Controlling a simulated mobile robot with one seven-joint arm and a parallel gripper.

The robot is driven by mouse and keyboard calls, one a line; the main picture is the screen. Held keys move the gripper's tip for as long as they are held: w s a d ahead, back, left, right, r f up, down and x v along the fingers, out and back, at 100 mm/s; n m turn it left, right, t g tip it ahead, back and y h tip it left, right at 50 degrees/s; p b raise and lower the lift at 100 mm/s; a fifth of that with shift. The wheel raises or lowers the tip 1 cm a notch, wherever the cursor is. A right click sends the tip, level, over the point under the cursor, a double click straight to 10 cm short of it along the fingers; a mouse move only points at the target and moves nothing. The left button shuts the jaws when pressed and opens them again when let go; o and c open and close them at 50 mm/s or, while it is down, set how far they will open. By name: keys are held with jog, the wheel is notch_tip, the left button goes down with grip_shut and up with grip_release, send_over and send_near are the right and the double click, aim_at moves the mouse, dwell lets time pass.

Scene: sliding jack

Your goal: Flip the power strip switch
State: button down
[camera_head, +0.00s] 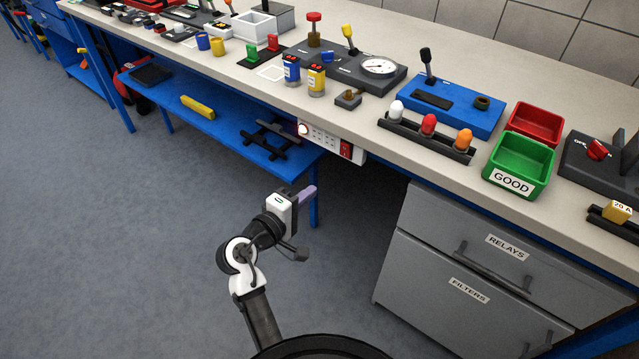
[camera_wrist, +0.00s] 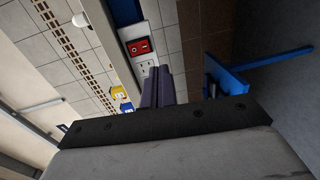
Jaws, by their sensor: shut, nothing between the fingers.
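The white power strip (camera_head: 321,140) is mounted along the bench's front edge, above the blue lower shelf. Its red switch (camera_head: 346,149) is at the strip's right end. In the wrist view the strip (camera_wrist: 146,70) stands upright in the picture, with the red switch (camera_wrist: 139,47) above a socket, just left of the fingers. My gripper (camera_head: 310,191) is shut and empty, below and left of the switch in the head view, apart from the strip. Its purple-grey fingers (camera_wrist: 163,86) lie together in the wrist view. Which way the rocker is tipped is too small to tell.
The bench top (camera_head: 385,142) overhangs the strip and holds lamps, bins and levers. A grey drawer cabinet (camera_head: 470,265) stands to the right. The blue lower shelf (camera_head: 225,135) with dark racks is to the left. The floor in front is clear.

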jog(key=shift+f+v, duration=0.25)
jog(key=shift+v, duration=0.85)
